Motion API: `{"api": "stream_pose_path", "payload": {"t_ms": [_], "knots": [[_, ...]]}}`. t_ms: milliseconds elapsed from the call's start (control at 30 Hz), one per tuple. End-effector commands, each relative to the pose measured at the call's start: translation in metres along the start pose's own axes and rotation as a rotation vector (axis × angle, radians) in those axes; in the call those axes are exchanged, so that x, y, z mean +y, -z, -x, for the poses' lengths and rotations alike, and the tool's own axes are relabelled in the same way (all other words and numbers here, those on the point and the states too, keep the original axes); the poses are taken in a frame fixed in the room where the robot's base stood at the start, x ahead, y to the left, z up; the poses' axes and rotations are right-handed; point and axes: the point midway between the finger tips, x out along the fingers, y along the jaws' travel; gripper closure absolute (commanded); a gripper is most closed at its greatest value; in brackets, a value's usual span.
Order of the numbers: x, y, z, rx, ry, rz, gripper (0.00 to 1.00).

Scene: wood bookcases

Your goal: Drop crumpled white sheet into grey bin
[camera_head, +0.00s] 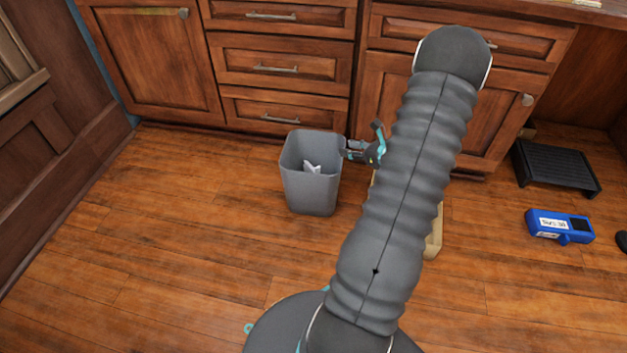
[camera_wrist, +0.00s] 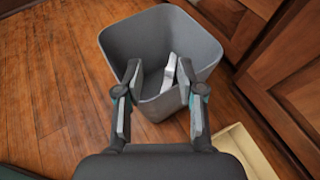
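The grey bin (camera_head: 296,190) stands upright on the wood floor in front of the drawers; it also shows in the wrist view (camera_wrist: 120,38). The crumpled white sheet (camera_head: 312,168) shows inside the bin, below its rim, apart from my gripper. In the wrist view the sheet (camera_wrist: 169,71) appears between and beyond the fingers, partly hidden by the right finger. My gripper (camera_head: 347,153) is at the bin's right rim, and in the wrist view its fingers (camera_wrist: 160,75) are spread apart over the bin's near side with nothing gripped between them.
Wooden drawers and cabinets (camera_head: 275,68) stand close behind the bin. A pale wooden tray or box (camera_head: 434,243) lies right of the bin, mostly hidden by my arm. A black step stool (camera_head: 555,168) and a blue device (camera_head: 558,226) are farther right. Floor left of the bin is clear.

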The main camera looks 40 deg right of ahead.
Motion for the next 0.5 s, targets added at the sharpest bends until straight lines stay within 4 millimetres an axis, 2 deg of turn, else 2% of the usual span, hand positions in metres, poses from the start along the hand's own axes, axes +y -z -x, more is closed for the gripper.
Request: {"api": "stream_pose_path", "payload": {"t_ms": [33, 200, 333, 500], "knots": [[-0.001, 0.0, 0.012, 0.0, 0.004, -0.001, 0.61], [-0.001, 0.0, 0.045, 0.0, 0.004, -0.001, 0.61], [-0.001, 0.0, 0.063, 0.001, 0.003, 0.0, 0.61], [0.0, 0.0, 0.076, 0.0, 0.001, -0.001, 0.61]]}}
